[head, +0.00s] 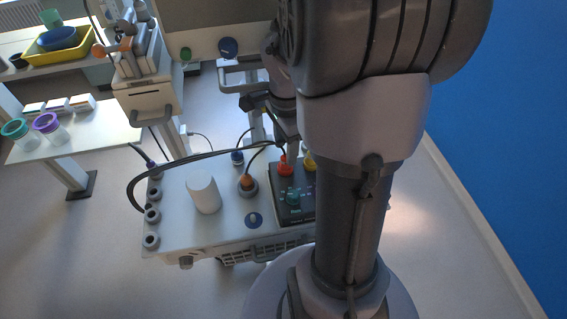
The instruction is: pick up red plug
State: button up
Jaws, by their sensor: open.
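The red plug (286,167) stands at the upper left of a black control box (297,212) on the white cart top. A yellow knob or plug (309,161) is just right of it, partly hidden by my arm. My gripper (279,140) is open, just above and behind the red plug in the picture. A grey finger comes down close to the plug. I cannot tell whether it touches. My arm hides part of the gripper and the box's right side.
A side table (93,143) with lidded jars stands left. A blue wall is at right.

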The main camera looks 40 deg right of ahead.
aim_at(285, 156)
notch_tip(285, 156, down, 4)
jog(key=shift+f+b, duration=0.2)
jog(key=shift+b, duration=0.4)
jog(key=shift+r, duration=0.1)
grip_shut()
jog(key=shift+r, duration=0.1)
